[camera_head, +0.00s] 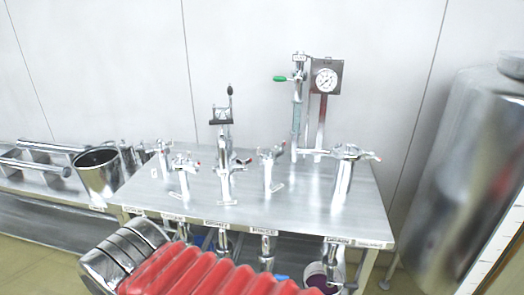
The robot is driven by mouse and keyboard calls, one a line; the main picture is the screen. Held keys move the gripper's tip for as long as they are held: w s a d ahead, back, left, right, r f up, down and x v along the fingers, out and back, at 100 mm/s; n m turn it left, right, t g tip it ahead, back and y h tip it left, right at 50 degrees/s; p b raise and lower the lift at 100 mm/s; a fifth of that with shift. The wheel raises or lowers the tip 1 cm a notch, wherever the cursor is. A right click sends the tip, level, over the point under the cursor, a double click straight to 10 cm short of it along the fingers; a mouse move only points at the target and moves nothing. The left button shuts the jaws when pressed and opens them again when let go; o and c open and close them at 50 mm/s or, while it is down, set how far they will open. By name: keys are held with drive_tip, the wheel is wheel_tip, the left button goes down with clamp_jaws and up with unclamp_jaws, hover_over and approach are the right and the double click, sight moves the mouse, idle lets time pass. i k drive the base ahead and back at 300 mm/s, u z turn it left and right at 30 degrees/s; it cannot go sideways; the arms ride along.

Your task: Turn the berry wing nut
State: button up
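Several chrome fittings stand upright on a steel table (300,200), some with small red-tipped handles on top. They include a left fitting (184,182), a middle fitting (225,182), a fitting right of the middle (268,172) and a larger right fitting (343,182). Small labels run along the table's front edge, but their words are too small to read surely. I cannot tell which fitting carries the berry wing nut. My gripper is not in view; a red ribbed sleeve and a banded metal cylinder, apparently my arm, fill the lower left foreground.
A pressure gauge (326,81) on a post and a green-handled valve (281,79) stand at the table's back. An open metal pot (98,178) is at left. A large steel tank (462,165) stands at right. A bucket (318,272) sits below the table's right front.

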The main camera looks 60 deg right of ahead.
sight(243, 163)
drive_tip(key=z, duration=0.65)
drive_tip(key=i, duration=0.95)
drive_tip(key=z, duration=0.6)
